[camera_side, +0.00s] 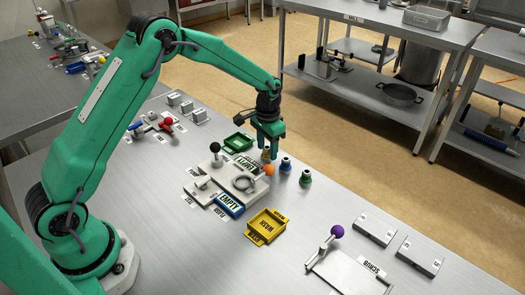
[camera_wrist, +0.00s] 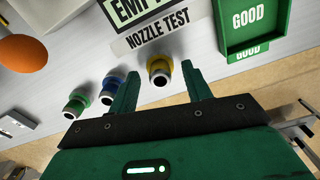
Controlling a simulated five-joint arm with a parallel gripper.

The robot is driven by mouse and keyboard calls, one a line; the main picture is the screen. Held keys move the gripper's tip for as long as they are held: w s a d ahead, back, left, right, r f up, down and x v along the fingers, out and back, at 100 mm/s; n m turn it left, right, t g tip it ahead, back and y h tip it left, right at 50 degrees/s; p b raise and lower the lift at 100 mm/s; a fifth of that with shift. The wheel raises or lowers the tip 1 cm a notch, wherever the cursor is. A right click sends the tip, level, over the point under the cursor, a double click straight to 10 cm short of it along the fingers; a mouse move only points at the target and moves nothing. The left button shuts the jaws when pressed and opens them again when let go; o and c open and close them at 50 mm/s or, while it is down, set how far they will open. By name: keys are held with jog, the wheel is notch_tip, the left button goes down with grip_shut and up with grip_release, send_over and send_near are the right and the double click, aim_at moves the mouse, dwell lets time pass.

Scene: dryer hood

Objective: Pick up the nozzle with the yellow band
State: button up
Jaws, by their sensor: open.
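The nozzle with the yellow band (camera_wrist: 160,70) stands on the metal table in the wrist view, its dark round opening towards the camera. My gripper (camera_wrist: 160,75) is open, with one green finger to either side of this nozzle and nothing held. In the side view my gripper (camera_side: 269,153) points down beside the test fixture, and its fingers mostly hide the yellow-banded nozzle. A blue-banded nozzle (camera_side: 286,165) and a green-banded nozzle (camera_side: 306,177) stand to its right. In the wrist view the blue (camera_wrist: 112,88) and green (camera_wrist: 77,102) nozzles lie left of the fingers.
An orange ball knob (camera_side: 269,170) is close to my gripper on the fixture side. A green GOOD tray (camera_side: 237,143) lies to the left. A yellow WORN tray (camera_side: 267,227) and a purple-knobbed fixture (camera_side: 337,231) are nearer the front.

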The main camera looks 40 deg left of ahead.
aim_at(268, 149)
jog(key=shift+f, duration=0.3)
grip_shut()
dwell(0.3)
jog(key=shift+r, duration=0.8)
jog(key=r, duration=0.1)
jog(key=d+r, duration=0.1)
jog(key=r, duration=0.1)
jog(key=shift+s+r, duration=0.1)
jog(key=shift+s, duration=0.1)
jog(key=s+d+r, duration=0.5)
jog(key=d+r, duration=0.1)
jog(key=d, duration=0.3)
jog(key=shift+s+r, duration=0.15)
jog(key=shift+s, duration=0.15)
